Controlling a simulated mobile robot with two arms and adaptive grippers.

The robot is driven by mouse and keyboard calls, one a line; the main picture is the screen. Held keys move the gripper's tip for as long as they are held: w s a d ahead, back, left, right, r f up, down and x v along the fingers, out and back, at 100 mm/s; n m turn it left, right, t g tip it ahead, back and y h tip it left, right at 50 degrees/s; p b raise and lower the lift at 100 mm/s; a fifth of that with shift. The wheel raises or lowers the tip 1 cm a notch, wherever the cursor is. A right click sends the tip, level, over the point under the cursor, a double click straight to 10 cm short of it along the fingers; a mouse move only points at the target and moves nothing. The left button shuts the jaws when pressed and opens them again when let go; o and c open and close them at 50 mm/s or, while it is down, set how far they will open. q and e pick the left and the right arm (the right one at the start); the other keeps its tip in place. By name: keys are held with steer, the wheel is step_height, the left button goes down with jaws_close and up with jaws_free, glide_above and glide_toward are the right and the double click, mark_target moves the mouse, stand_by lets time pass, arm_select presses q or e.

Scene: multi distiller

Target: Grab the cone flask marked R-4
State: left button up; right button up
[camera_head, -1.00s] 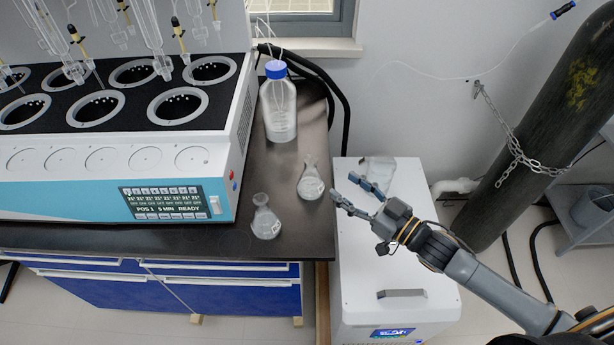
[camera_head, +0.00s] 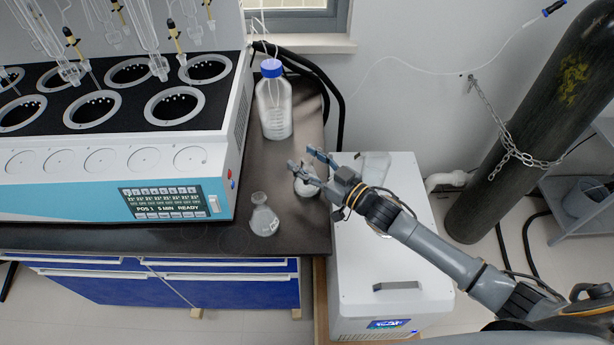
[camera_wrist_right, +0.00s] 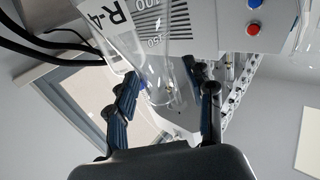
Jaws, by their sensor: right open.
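The flask marked R-4 is clear glass, and its label reads large in the right wrist view (camera_wrist_right: 135,45). In the head view this flask (camera_head: 306,187) stands near the right edge of the dark bench, its upper part partly covered by my gripper. My right gripper (camera_head: 307,160) is open, with its fingers at the flask's neck. In the wrist view the two fingers of the gripper (camera_wrist_right: 167,95) are apart, with the flask's glass between and beyond them; contact is unclear. My left gripper is not in view.
A second cone flask (camera_head: 264,217) stands to the left, nearer the bench's front edge. A blue-capped bottle (camera_head: 274,108) stands behind. The distiller (camera_head: 110,170) fills the left. A white cabinet unit (camera_head: 385,262) stands right of the bench, below my arm.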

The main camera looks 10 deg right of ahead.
jaws_close()
steer(key=shift+r, duration=0.2)
stand_by(0.3)
